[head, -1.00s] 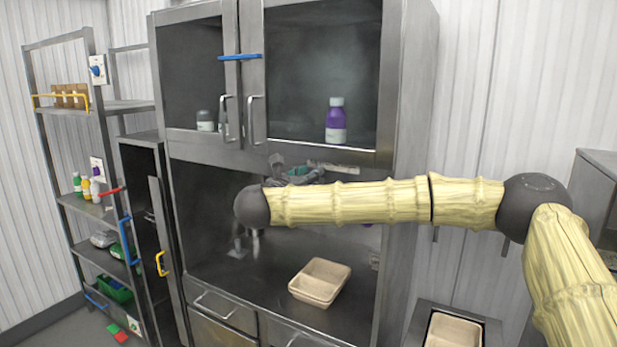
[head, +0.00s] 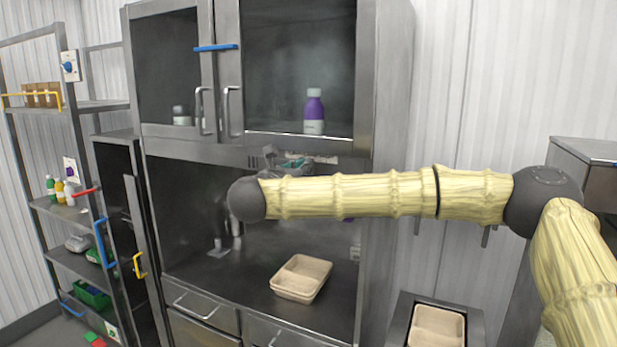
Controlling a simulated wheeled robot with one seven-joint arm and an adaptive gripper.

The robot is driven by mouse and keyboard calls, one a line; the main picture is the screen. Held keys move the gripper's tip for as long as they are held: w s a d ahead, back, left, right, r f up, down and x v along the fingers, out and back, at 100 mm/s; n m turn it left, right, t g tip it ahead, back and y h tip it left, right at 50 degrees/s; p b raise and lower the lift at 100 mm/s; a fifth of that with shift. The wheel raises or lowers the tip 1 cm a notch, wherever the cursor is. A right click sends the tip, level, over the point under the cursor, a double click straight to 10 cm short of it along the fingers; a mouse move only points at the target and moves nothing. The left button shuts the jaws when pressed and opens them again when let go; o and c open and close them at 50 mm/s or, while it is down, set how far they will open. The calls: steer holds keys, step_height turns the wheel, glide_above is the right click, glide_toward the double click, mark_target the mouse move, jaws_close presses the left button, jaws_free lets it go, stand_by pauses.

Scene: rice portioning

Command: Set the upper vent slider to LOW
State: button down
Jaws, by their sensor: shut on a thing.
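The upper vent slider appears to be on the grey band below the upper cabinet doors; a small teal part (head: 292,163) shows there, most likely its knob. A pale strip lies just right of it, its lettering too small to read. My gripper (head: 272,156) is at this band, mostly hidden behind my own pale, bamboo-like arm. It appears shut on the teal part. The slider's exact position along its track cannot be told.
The hood cabinet (head: 365,100) has glass doors with a purple bottle (head: 314,110) behind them. A beige divided tray (head: 301,278) sits on the worktop below. Another tray (head: 436,327) stands at the lower right. A shelf rack (head: 90,104) is at the left.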

stand_by(0.3)
steer(key=c, duration=1.5)
jaws_free()
steer(key=v, duration=1.2)
steer(key=shift+f, duration=0.1)
